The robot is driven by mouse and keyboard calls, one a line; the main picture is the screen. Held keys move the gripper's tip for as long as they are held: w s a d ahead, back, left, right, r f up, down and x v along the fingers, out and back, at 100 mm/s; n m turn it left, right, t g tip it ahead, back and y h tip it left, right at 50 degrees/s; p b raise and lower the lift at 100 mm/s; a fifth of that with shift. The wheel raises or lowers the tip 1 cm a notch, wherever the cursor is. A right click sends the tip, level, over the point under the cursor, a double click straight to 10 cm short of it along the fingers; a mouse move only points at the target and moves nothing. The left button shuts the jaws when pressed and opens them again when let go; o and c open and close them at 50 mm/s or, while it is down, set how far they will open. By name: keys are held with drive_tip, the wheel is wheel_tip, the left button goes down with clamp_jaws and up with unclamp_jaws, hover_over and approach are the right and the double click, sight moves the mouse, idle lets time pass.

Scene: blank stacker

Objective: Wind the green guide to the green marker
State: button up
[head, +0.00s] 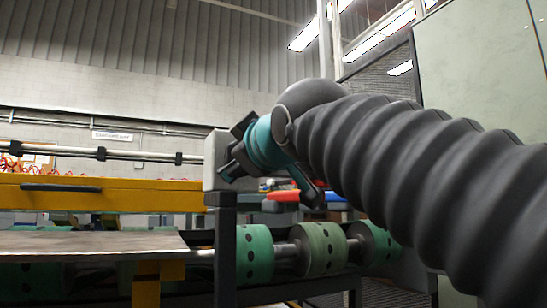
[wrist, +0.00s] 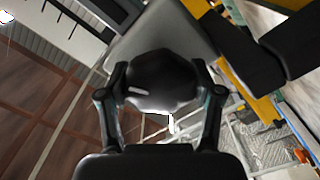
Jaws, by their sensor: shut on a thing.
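A black knob (wrist: 160,82) fills the middle of the wrist view, in front of a grey housing (wrist: 168,27). My gripper (wrist: 158,92) has one finger on each side of the knob and is shut on it. In the head view my gripper (head: 233,150) reaches the grey housing (head: 213,165) on top of a dark post; the knob cannot be made out there. I cannot pick out the green guide or the green marker in either view.
Green rollers with dark spots (head: 322,248) sit on a shaft below my arm. A yellow beam (head: 130,195) with a dark handle and a flat metal table (head: 85,242) lie to the left. A dark post (head: 225,250) stands under the housing.

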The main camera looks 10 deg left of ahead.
drive_tip(key=o, duration=1.2)
drive_tip(key=shift+c, duration=0.2)
drive_tip(key=v, duration=1.2)
